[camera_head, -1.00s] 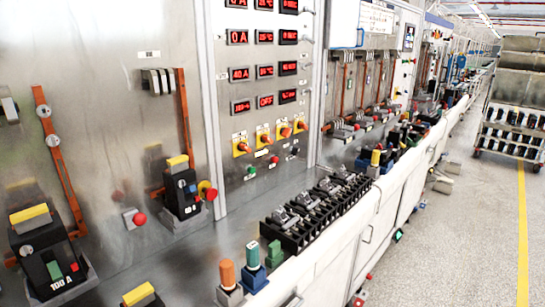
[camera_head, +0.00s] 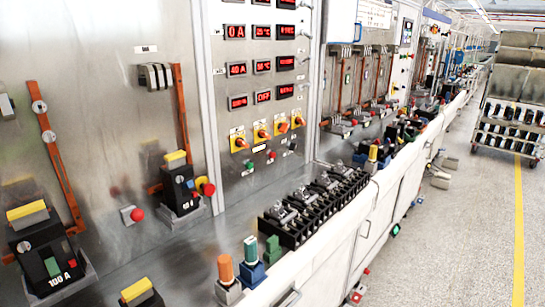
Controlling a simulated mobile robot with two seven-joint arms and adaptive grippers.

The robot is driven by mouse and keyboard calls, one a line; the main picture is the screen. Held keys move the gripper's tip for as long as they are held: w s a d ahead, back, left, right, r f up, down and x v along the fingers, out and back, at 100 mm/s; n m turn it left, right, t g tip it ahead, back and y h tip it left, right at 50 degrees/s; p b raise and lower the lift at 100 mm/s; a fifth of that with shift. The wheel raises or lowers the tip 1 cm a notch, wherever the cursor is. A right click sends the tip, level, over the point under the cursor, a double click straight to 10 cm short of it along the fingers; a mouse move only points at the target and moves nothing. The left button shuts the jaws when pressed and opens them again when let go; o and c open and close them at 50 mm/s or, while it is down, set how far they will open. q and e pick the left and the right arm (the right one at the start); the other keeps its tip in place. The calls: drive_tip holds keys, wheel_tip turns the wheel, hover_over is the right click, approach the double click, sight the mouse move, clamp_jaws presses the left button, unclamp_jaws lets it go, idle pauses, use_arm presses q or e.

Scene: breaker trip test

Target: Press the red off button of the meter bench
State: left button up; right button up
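The meter bench is the upright metal panel (camera_head: 222,130) with rows of red digital displays (camera_head: 262,67), left of centre. Below the displays is a row of yellow plates with orange rotary switches (camera_head: 261,134). Under these sit a small green button (camera_head: 249,165), a small red button (camera_head: 271,156) and a dark knob (camera_head: 293,145). Two larger red mushroom buttons are farther left: one on a grey box (camera_head: 137,214), one on a yellow base (camera_head: 206,188) beside a black breaker. Button lettering is too small to read. Neither of my grippers is in view.
Black breakers stand on the bench, one at lower left (camera_head: 50,258) and one with a yellow handle (camera_head: 180,188). Several black units (camera_head: 310,205) line the front edge, with orange (camera_head: 225,270) and green (camera_head: 251,250) capped posts nearby. A cart (camera_head: 512,105) stands on the floor at right.

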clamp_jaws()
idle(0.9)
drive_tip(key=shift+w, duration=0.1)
